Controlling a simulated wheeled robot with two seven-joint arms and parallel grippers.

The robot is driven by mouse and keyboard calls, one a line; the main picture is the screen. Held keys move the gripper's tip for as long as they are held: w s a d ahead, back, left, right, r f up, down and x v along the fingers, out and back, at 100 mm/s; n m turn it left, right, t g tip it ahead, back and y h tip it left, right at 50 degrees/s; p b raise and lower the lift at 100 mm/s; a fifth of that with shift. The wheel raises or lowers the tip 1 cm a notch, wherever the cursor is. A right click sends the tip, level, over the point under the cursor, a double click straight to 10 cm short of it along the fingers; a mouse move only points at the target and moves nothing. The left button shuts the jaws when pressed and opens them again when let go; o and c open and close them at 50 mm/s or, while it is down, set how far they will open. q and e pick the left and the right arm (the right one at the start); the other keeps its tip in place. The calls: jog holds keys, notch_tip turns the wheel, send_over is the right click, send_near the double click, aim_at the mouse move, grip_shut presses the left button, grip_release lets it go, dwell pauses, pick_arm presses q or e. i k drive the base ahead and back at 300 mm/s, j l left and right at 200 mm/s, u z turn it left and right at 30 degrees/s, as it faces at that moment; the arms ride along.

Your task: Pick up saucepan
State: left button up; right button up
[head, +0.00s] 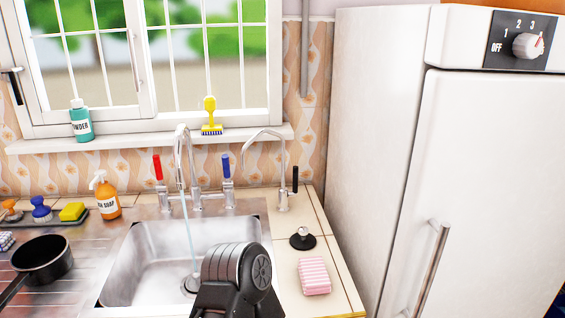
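The black saucepan (42,261) stands upright on the metal draining board (90,272) at the left, left of the sink. Its opening faces up and looks empty. Its handle (12,290) points down and left to the picture's edge. No gripper fingers show, and nothing is seen touching the pan. A dark ribbed part, seemingly one of my own arm links, rises from the bottom edge in front of the sink. I cannot tell which arm it belongs to.
Water runs from the tap (183,150) into the sink (150,262). A soap bottle (106,196), yellow sponge (73,211) and brushes stand behind the pan. A black plug (302,239) and pink sponge (314,276) lie right of the sink. A white fridge (470,170) blocks the right.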

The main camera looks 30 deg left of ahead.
aim_at(44, 259)
jog(key=u, duration=2.55)
